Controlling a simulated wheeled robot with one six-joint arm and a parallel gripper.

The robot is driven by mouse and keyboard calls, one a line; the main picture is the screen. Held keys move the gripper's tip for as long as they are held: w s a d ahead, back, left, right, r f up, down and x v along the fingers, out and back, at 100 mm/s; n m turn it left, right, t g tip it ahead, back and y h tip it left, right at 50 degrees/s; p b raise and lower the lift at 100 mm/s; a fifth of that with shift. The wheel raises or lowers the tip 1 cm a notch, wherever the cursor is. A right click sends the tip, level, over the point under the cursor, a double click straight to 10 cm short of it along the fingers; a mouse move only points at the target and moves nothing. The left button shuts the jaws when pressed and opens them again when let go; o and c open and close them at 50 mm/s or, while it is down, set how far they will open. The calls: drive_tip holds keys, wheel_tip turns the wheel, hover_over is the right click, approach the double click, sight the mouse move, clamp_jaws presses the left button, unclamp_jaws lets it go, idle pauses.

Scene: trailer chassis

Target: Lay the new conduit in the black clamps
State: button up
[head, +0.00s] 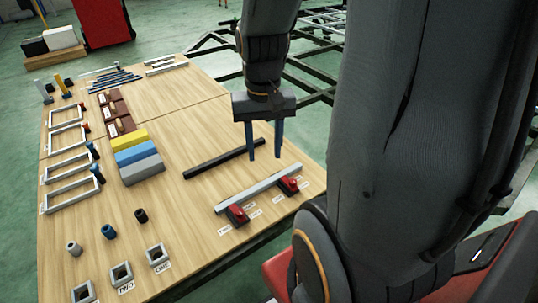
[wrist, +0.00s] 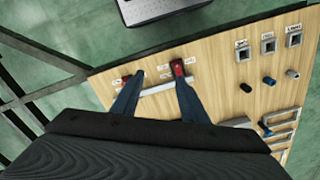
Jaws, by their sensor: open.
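My gripper (head: 264,152) is open and empty, pointing down above the wooden table, between a dark bar and a light grey bar. In the wrist view its two fingers (wrist: 156,84) are spread apart over the light grey bar. The light grey bar (head: 258,188) lies across two red clamps with dark parts, a near one (head: 238,214) and a far one (head: 289,184); they also show in the wrist view (wrist: 178,68). The dark bar (head: 225,158) lies on bare wood behind it. I cannot tell which bar is the new conduit. No plainly black clamps show.
Yellow, blue and grey blocks (head: 138,158) lie left of the dark bar. White frames (head: 67,139), short cylinders (head: 108,231) and labelled square sockets (head: 122,275) fill the left and near parts. Thin rods lie at the back. A dark metal frame (head: 315,85) stands beyond the table.

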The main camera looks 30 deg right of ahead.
drive_tip(key=s, duration=0.1)
drive_tip(key=s+a+r+n, duration=0.1)
drive_tip(key=s, duration=0.1)
drive_tip(key=s+n, duration=0.1)
drive_tip(key=shift+s+a+r, duration=0.25)
drive_tip(key=shift+a+r, duration=0.1)
drive_tip(key=a+r+n+p, duration=0.3)
drive_tip(key=a+r+p, duration=0.1)
drive_tip(key=a+p, duration=0.2)
drive_tip(key=shift+a+p, duration=0.35)
drive_tip(key=shift+a, duration=0.35)
